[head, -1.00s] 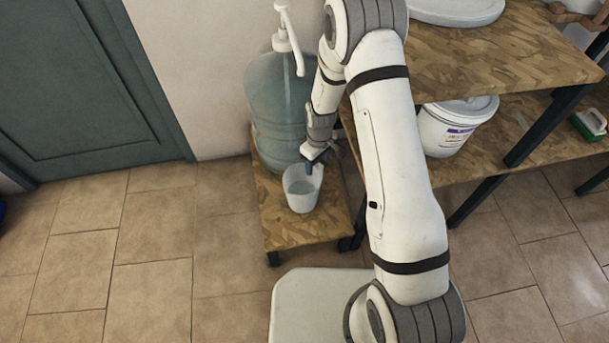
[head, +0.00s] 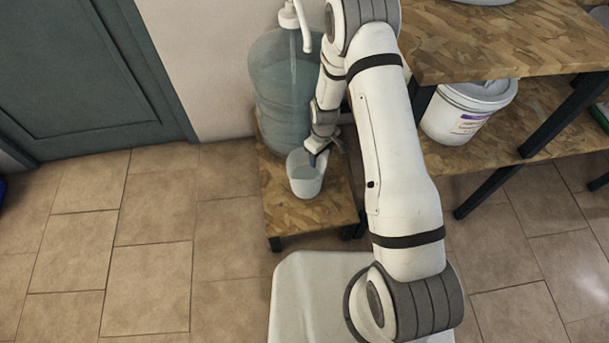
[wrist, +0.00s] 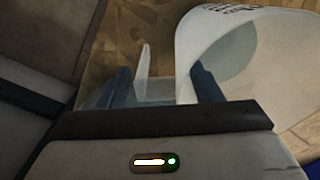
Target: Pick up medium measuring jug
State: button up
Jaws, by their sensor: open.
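The measuring jug (head: 306,181) is a whitish, translucent open cup standing on a low wooden stand (head: 290,225) in the head view. In the wrist view the jug (wrist: 278,60) fills the upper right, its open mouth facing left, with dark printing on its wall. My gripper (head: 320,152) is at the jug's back right rim. In the wrist view my gripper (wrist: 163,84) has its two dark blue fingers apart. A thin pale upright strip, perhaps the jug's handle, shows between them. The right finger overlaps the jug's rim; whether they touch is unclear.
A large bluish bottle with a white pump (head: 283,85) stands right behind the jug. Tiled floor (head: 150,220) is clear on the left.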

jog(key=shift+r, duration=0.1)
grip_shut()
dwell(0.4)
jog(key=shift+r, duration=0.2)
